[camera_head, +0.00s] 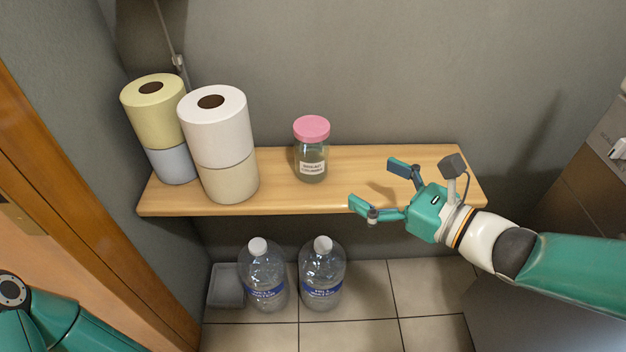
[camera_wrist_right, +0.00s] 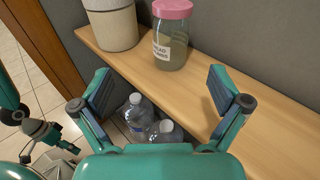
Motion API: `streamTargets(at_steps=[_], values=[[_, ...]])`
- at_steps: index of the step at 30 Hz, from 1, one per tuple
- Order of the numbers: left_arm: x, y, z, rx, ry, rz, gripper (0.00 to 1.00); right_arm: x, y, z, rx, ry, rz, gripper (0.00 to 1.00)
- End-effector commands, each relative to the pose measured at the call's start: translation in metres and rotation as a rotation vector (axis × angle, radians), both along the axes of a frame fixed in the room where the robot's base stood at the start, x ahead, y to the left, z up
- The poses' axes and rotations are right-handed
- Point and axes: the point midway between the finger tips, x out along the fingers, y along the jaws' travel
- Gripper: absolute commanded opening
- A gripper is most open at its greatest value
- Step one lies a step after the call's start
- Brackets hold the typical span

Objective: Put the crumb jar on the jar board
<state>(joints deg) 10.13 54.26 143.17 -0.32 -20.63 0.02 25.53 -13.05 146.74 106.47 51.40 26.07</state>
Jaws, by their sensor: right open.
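The crumb jar (camera_head: 311,150) is clear glass with a pink lid and a white label. It stands upright on the wooden shelf (camera_head: 430,165), right of the paper rolls. It also shows at the top of the right wrist view (camera_wrist_right: 170,38). No board apart from this shelf can be made out. My right gripper (camera_head: 373,184) is open and empty, over the shelf's front edge, to the right of the jar and apart from it. Its spread fingers frame the right wrist view (camera_wrist_right: 160,88). Part of my left gripper (camera_wrist_right: 42,132) seems to show at the left there, its jaws unclear.
Two stacks of paper rolls, yellow over pale blue (camera_head: 155,115) and white over cream (camera_head: 222,130), stand at the shelf's left. Two water bottles (camera_head: 263,275) (camera_head: 322,272) and a grey bin (camera_head: 226,287) are on the floor below. The shelf's right part is clear.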

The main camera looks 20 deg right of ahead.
Motion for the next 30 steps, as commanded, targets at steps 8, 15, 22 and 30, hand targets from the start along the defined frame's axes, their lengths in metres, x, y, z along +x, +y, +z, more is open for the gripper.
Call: streamTargets(at_steps=[8,15,22,30], values=[[0.000,0.000,0.000,0.000,-0.001,0.000,1.00,0.011,-0.008,0.027,0.089,-0.086,-0.065,0.99],[0.000,0.000,0.033,0.000,-0.001,0.000,1.00,0.038,0.006,0.030,0.088,-0.080,-0.063,0.99],[0.000,0.000,0.066,0.000,-0.001,0.000,1.00,0.059,0.016,0.029,0.085,-0.080,-0.064,0.99],[0.001,0.000,0.091,0.000,-0.001,-0.001,1.00,0.084,0.028,0.021,0.081,-0.084,-0.065,0.99]])
